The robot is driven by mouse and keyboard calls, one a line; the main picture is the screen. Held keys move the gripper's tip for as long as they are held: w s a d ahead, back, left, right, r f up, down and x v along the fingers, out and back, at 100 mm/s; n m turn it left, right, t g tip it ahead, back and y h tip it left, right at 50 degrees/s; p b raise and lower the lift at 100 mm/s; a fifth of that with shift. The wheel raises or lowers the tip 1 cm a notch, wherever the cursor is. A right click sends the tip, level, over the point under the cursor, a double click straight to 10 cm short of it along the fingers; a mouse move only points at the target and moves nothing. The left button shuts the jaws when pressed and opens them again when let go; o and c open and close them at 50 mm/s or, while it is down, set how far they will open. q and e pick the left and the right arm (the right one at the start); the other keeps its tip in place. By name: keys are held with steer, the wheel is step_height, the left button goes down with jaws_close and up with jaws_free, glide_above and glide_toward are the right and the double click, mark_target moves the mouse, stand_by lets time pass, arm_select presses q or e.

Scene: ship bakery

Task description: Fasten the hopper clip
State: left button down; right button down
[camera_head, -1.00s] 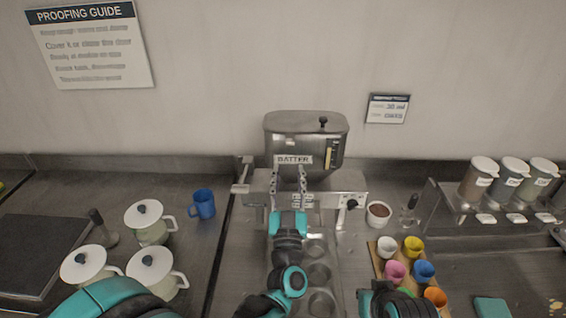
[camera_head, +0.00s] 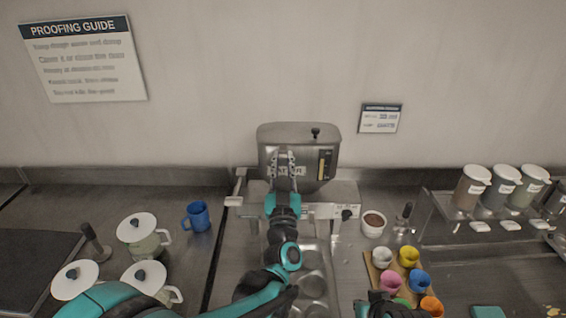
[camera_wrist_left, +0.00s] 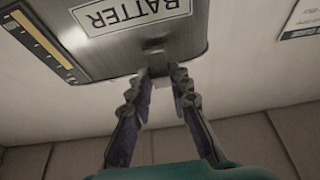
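The steel hopper (camera_head: 300,139) labelled BATTER stands at the back centre. In the left wrist view its underside edge (camera_wrist_left: 100,68) and label (camera_wrist_left: 130,12) show from below. A small metal clip (camera_wrist_left: 154,58) sits at that edge, right at my left fingertips. My left gripper (camera_head: 284,158) covers part of the label in the head view. Its fingers (camera_wrist_left: 169,73) lean together with a narrow gap between the tips; whether they pinch the clip is unclear. My right gripper (camera_head: 376,306) shows only partly at the bottom edge, and its fingers are not clear.
Several coloured cups stand on a wooden board (camera_head: 372,271) at right. A brown-filled bowl (camera_head: 374,224) stands behind it. White-lidded pots (camera_head: 137,228) and a blue mug (camera_head: 197,217) are at left. A jar rack (camera_head: 433,229) stands far right. A muffin tin (camera_head: 322,258) lies below my left arm.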

arm_select(q)
steer(key=shift+r+p, duration=0.2)
steer(key=shift+p, duration=0.15)
steer(key=g+p, duration=0.2)
steer(key=p, duration=0.1)
steer(key=r+g+p, duration=0.1)
steer(key=g+p, duration=0.1)
steer(key=p, duration=0.1)
steer(key=shift+w+r, duration=0.2)
steer(key=shift+w, duration=0.2)
steer(key=shift+w+f+g+p, duration=0.15)
steer(key=shift+g+p, duration=0.25)
steer(key=shift+p, duration=0.2)
steer(key=c, duration=1.4)
jaws_free()
steer(key=s, duration=1.2)
steer(key=shift+r, duration=0.25)
